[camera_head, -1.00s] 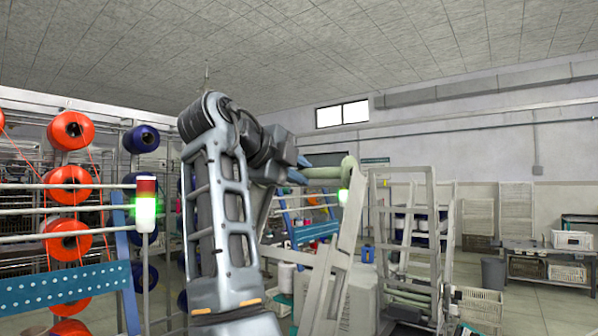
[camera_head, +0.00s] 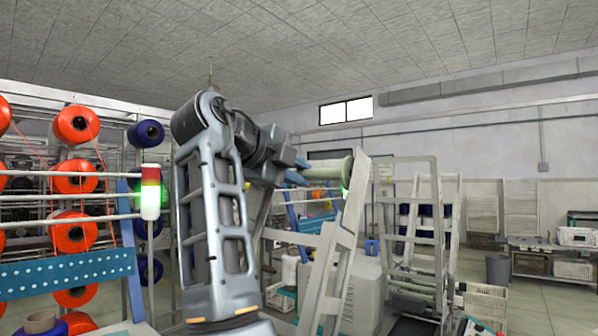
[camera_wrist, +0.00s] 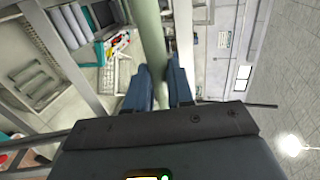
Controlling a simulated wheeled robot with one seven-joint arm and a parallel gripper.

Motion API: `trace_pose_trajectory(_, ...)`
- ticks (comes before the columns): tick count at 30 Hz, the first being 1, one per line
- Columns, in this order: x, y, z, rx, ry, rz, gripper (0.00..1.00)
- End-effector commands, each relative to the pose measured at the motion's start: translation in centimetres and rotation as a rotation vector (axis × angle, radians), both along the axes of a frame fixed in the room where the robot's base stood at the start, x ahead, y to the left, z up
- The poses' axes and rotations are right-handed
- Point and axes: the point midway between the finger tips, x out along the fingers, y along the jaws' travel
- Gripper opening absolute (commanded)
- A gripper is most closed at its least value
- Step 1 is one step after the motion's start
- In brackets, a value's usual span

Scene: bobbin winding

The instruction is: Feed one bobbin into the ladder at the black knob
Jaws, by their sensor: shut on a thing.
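My gripper (camera_head: 297,177) is shut on a pale green bobbin (camera_head: 326,172), a long tube held roughly level. In the wrist view the bobbin (camera_wrist: 153,35) runs up and away between the blue fingers of my gripper (camera_wrist: 159,75). In the head view its far end overlaps the top of a pale, leaning ladder frame (camera_head: 341,241). I cannot tell whether they touch. A black knob cannot be made out in either view.
A creel with orange spools (camera_head: 75,176), a blue perforated rail (camera_head: 66,271) and a signal lamp (camera_head: 150,196) stands at left. A second upright pale frame (camera_head: 436,225) is behind the ladder. Tables with crates (camera_head: 577,236) stand at far right, with open floor before them.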

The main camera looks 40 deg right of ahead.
Motion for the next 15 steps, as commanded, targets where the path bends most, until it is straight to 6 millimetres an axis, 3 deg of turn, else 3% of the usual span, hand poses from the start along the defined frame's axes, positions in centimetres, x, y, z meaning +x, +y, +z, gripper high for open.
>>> trace_pose_trajectory(9, -0.1, 0.7, -1.8, 0.000, 0.000, 0.000, 0.00)
trace_pose_trajectory(15, -0.1, 0.8, -1.8, 0.000, 0.000, 0.000, 0.00)
